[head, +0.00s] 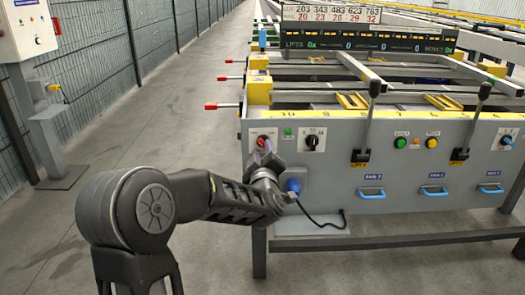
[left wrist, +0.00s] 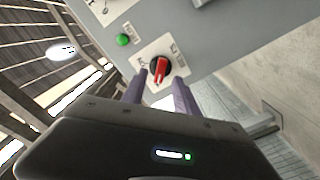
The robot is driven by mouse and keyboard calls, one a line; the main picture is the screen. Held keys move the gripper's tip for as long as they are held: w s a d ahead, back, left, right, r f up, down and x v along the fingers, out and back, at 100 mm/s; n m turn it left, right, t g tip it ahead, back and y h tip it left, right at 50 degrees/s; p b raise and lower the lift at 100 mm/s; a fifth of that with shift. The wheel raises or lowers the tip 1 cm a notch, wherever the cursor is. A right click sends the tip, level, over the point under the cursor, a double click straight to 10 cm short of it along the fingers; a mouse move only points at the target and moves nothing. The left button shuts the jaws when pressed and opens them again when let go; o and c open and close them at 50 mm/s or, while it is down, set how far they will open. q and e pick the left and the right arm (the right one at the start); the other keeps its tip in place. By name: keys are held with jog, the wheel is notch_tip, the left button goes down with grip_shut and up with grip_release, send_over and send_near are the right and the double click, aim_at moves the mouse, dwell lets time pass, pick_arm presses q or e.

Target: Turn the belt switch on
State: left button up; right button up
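A red rotary switch (head: 263,142) on a white plate sits at the left of the grey front panel. I take it for the belt switch, though its label is too small to read. In the left wrist view, its red handle (left wrist: 160,70) stands nearly upright on a dark round base. My left gripper (head: 266,158) is just in front of and below it in the head view. In the left wrist view, the two fingers of the left gripper (left wrist: 159,91) are apart, pointing at the switch, with nothing held. Contact cannot be told. My right gripper is not in view.
A green lamp (head: 288,131) and a black selector (head: 312,140) sit right of the switch. A blue plug (head: 293,186) with a black cable is below. Red-tipped handles (head: 212,106) stick out left. Two black levers (head: 371,118) rise further right.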

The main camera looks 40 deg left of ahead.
aim_at(263, 143)
pick_arm(q)
jog(key=shift+x, duration=1.3)
grip_shut()
